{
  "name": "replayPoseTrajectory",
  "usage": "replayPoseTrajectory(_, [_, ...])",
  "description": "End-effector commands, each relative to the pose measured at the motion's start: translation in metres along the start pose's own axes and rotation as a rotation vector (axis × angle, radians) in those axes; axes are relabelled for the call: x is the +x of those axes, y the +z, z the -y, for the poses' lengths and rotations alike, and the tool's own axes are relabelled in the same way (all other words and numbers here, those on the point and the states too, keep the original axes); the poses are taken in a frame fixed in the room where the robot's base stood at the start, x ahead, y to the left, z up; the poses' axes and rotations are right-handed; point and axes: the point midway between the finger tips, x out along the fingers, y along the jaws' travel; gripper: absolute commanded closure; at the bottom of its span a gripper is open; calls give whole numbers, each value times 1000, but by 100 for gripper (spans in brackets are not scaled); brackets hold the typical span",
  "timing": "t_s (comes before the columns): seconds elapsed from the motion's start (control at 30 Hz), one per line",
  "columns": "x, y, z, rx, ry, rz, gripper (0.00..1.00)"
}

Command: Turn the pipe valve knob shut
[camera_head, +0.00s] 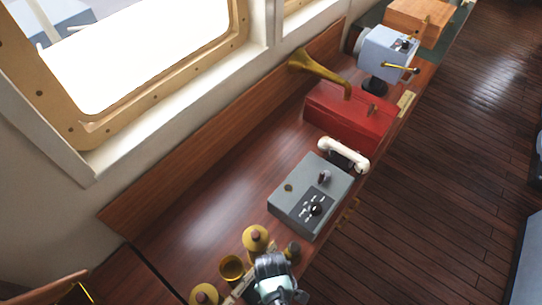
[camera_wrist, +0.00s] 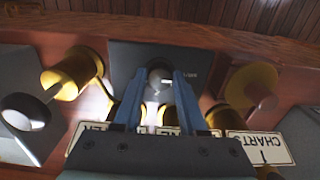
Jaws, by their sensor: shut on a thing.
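In the wrist view, a small round grey knob (camera_wrist: 160,79) sits on a dark square plate (camera_wrist: 203,58) between the two blue fingers of my gripper (camera_wrist: 160,75). The fingers are shut on the knob, one on each side. Its turn angle is hard to read. In the head view, my gripper (camera_head: 275,270) is low over the near end of the wooden console, beside brass fittings; it hides the knob there.
Brass fittings (camera_wrist: 72,73) and (camera_wrist: 250,86) flank the plate closely. White labels, one reading CHARTS (camera_wrist: 262,148), lie below. Along the console (camera_head: 215,215) stand a grey control box (camera_head: 290,190), a white handset (camera_head: 343,154) and a red box (camera_head: 350,115).

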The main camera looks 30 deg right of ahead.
Motion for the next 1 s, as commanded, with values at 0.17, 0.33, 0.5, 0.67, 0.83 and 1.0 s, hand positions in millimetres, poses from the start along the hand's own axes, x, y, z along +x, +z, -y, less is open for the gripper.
replayPoseTrajectory(0.17, [1, 1, 1, -4, -1, 3, 100])
replayPoseTrajectory(0.33, [1, 1, 1, -3, -1, 3, 34])
replayPoseTrajectory(0.5, [0, 0, 0, -2, 0, 2, 29])
replayPoseTrajectory(0.67, [0, 0, 0, -1, 0, 1, 29])
replayPoseTrajectory(0.83, [-11, 0, 0, -1, 2, 0, 29])
replayPoseTrajectory(1.0, [-37, 0, 0, -1, 3, -1, 29])
